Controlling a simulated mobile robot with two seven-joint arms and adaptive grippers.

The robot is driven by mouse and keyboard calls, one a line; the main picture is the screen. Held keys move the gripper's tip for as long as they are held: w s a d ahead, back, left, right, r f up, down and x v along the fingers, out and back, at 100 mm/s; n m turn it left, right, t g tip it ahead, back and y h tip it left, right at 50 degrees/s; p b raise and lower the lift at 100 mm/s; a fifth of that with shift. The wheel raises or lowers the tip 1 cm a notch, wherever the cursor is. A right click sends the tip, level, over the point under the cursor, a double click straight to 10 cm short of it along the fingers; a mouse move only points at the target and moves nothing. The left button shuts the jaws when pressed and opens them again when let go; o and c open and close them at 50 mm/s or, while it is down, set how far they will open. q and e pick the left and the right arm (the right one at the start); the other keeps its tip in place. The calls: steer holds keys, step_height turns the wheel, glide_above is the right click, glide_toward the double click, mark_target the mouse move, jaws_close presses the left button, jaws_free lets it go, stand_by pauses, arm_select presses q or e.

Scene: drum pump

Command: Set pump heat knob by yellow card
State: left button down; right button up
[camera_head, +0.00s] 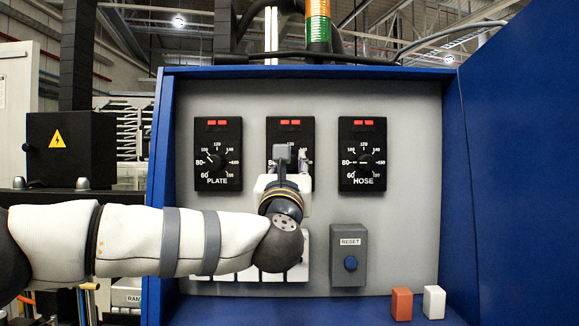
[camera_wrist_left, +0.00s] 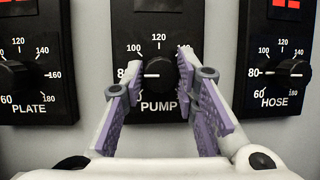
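The pump knob (camera_wrist_left: 160,70) is a dark round knob on the black PUMP panel (camera_wrist_left: 156,22), with 80 and 120 readable on its dial. Its lower-left mark seems to face the 80 side, but its exact setting is unclear. My left gripper (camera_wrist_left: 159,66) has its purple-padded fingers apart, one on each side of the knob. I cannot tell whether they touch it. In the head view my left gripper (camera_head: 291,158) covers most of the PUMP panel (camera_head: 290,128). White cards (camera_head: 240,275) sit low on the board, partly behind my arm. No yellow card is visible. My right gripper is out of view.
The PLATE panel (camera_head: 218,170) and HOSE panel (camera_head: 362,170) flank the pump panel closely. A grey RESET box (camera_head: 349,270) with a blue button is below right. An orange block (camera_head: 401,304) and a white block (camera_head: 434,302) stand on the blue ledge. Blue walls enclose the board.

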arm_select(q)
steer(key=shift+m, duration=0.3)
steer(key=shift+a+r+m+g+h, duration=0.1)
steer(key=shift+m+g+h, duration=0.6)
steer(key=shift+m, duration=1.15)
steer(key=shift+d+m+g+h, duration=0.1)
steer(key=shift+m+g+h, duration=0.25)
steer(key=shift+m+h, duration=1.05)
steer(key=shift+a+r+m+g+h, duration=0.1)
steer(key=shift+m+g+h, duration=0.35)
steer(key=shift+m, duration=1.9)
steer(key=c, duration=1.3)
jaws_free()
steer(key=shift+f, duration=0.1)
